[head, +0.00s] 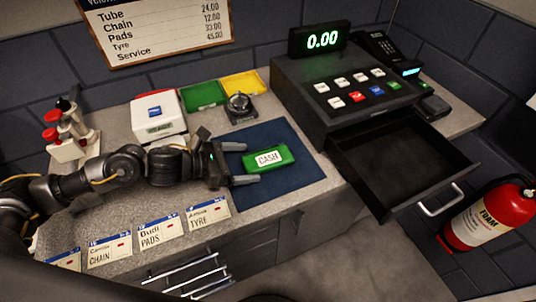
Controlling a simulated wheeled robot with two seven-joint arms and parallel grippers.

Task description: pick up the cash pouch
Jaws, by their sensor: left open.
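The cash pouch (281,160) is green with a white CASH label. It lies flat on a dark blue mat (300,179) on the grey counter. My left gripper (247,163) comes in from the left, open, with its two fingers pointing right toward the pouch's left end. The fingers are spread to either side of that end; I cannot tell whether they touch it. My right gripper is not in view.
A cash register (345,85) with an open, empty-looking drawer (395,160) stands right of the mat. A white box (158,115), a bell (240,106) and green and yellow pads lie behind. Labelled cards (158,232) line the front edge. A fire extinguisher (488,217) is at right.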

